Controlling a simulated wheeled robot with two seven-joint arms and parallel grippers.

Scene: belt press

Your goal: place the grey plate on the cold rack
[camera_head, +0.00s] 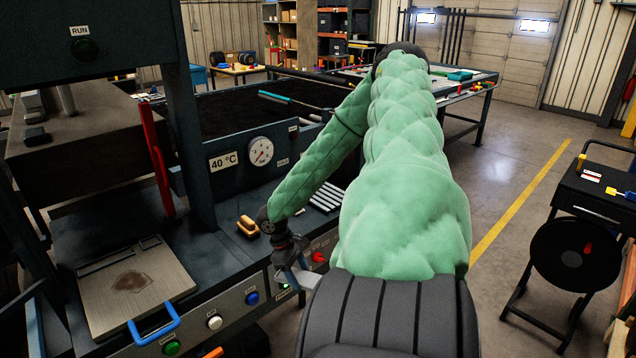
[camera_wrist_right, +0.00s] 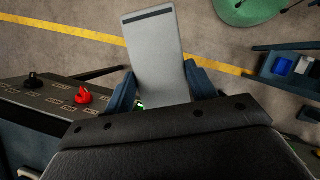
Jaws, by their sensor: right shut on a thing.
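My right gripper (camera_head: 290,274) is low in front of the press's control panel, at the end of the green-sleeved arm. In the right wrist view its blue fingers (camera_wrist_right: 160,92) are shut on the grey plate (camera_wrist_right: 154,55). The plate is flat and rectangular, with a dark strip across its far end, and sticks out over the floor. My left gripper is not in view.
The press has a stained metal platen (camera_head: 150,270) with a blue handle, a red lever (camera_head: 157,160) and a 40 °C gauge (camera_head: 262,151). A wooden brush (camera_head: 248,226) lies on its deck. A red knob (camera_wrist_right: 83,96) is near the gripper. A cart (camera_head: 595,195) stands right; floor between is clear.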

